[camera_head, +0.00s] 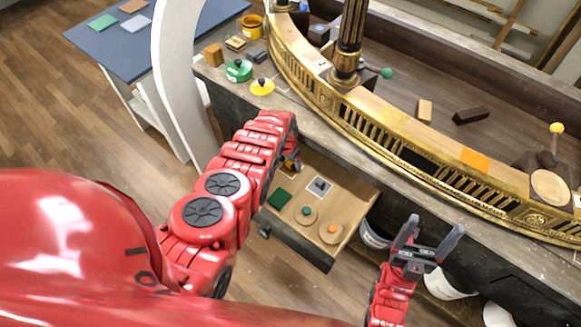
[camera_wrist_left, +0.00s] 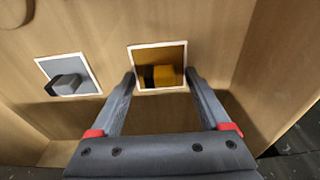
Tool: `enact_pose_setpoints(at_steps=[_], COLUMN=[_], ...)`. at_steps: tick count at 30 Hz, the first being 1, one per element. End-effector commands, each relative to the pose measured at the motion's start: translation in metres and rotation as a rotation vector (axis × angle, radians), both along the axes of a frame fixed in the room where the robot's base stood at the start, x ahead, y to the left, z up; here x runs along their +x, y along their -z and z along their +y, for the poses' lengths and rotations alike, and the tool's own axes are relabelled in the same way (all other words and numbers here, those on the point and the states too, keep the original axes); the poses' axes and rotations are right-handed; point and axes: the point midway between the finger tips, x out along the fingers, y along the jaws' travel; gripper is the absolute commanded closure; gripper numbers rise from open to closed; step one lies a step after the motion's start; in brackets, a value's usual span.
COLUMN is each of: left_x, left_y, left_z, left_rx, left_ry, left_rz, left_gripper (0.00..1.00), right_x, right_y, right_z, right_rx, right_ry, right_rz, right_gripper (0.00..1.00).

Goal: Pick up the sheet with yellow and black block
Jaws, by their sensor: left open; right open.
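The sheet (camera_wrist_left: 150,54), brown with a white border, carries a yellow and black block (camera_wrist_left: 166,76) and lies on the wooden surface in the left wrist view. My left gripper (camera_wrist_left: 160,82) is open, its two fingertips on either side of the sheet's lower part. I cannot tell whether they touch it. In the head view my left gripper (camera_head: 291,165) is over the back left of the open drawer (camera_head: 345,200), and mostly hides the sheet. My right gripper (camera_head: 436,226) is open and empty, right of the drawer.
A grey sheet with a grey block (camera_wrist_left: 66,84) lies to the left in the wrist view; it also shows in the drawer (camera_head: 319,186). A green piece (camera_head: 280,199) and two round discs (camera_head: 331,231) share the drawer. The gilt console (camera_head: 375,130) rises behind.

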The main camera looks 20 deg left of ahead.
Motion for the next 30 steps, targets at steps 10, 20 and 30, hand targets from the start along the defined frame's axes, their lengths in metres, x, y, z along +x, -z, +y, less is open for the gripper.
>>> enact_pose_setpoints(at_steps=[10, 20, 30], left_x=[0.0004, 0.0003, 0.0003], left_y=[0.0000, 0.0000, -0.0004], left_z=[0.0000, 0.0000, 0.0000], left_rx=[0.000, 0.000, 0.000], left_ry=[0.000, 0.000, -0.001], left_rz=[-0.001, 0.000, 0.000], left_gripper=[0.33, 0.92, 1.00], right_x=[0.0001, 0.0000, 0.0000], right_y=[0.0001, 0.0001, -0.0001], right_z=[0.0000, 0.0000, 0.0000], right_rx=[0.000, 0.000, 0.000], right_ry=[0.000, 0.000, 0.000], right_rz=[0.000, 0.000, 0.000], right_gripper=[0.21, 0.21, 0.21])
